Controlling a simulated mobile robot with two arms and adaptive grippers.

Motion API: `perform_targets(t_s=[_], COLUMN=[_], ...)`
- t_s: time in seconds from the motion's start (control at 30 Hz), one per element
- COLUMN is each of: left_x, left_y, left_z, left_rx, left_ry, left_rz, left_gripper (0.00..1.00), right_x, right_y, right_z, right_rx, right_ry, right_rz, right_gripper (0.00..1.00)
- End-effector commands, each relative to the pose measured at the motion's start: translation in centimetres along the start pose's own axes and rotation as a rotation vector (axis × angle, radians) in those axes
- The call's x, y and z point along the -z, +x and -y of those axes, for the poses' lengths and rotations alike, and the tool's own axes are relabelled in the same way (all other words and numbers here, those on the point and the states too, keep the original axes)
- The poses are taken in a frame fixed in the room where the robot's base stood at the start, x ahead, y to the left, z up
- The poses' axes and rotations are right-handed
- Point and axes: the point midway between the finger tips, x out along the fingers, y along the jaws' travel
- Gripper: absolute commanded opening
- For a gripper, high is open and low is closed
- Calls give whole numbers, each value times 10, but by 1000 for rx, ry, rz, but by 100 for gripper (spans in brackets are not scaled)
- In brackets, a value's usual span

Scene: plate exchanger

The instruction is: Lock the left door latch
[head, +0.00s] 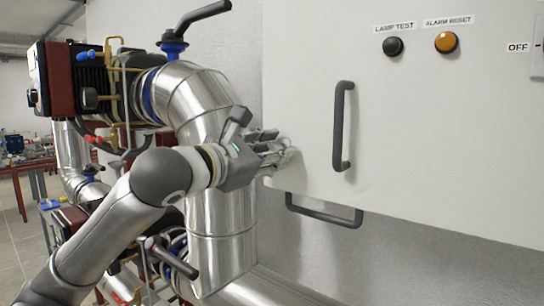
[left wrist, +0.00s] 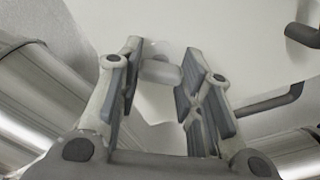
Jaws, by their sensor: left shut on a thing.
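The left door latch (left wrist: 160,72) is a small, light grey, rounded piece on the pale cabinet door (head: 310,100). In the left wrist view it sits between the fingertips of my left gripper (left wrist: 162,82). That gripper is shut on it, though a gap shows toward the right finger. In the head view my left gripper (head: 280,150) reaches the door's lower left part, and its fingers mostly hide the latch. My right gripper is in neither view.
A dark vertical handle (head: 341,126) stands on the door right of my gripper. Another dark handle (head: 324,211) is below the door's lower edge. A large metal pipe (head: 224,220) runs close behind my left arm. Lamp test (head: 393,46) and alarm reset (head: 446,42) buttons are higher up.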

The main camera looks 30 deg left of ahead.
Motion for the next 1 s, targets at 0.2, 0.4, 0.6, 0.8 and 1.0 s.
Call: perform_targets(t_s=[0.2, 0.4, 0.6, 0.8, 1.0], left_x=[0, 0, -1, -1, -1], left_y=[0, 0, 0, 0, 0], left_z=[0, 0, -1, -1, 0], left_rx=[-2, -2, -3, -2, -2], left_ry=[206, 396, 583, 748, 871], left_rz=[3, 2, 2, 1, 2], left_gripper=[10, 10, 10, 10, 10], right_x=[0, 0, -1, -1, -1], right_y=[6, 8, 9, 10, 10], right_z=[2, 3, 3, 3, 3], right_rx=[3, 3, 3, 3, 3], right_ry=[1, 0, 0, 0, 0], right_rz=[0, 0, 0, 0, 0], right_gripper=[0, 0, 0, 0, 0])
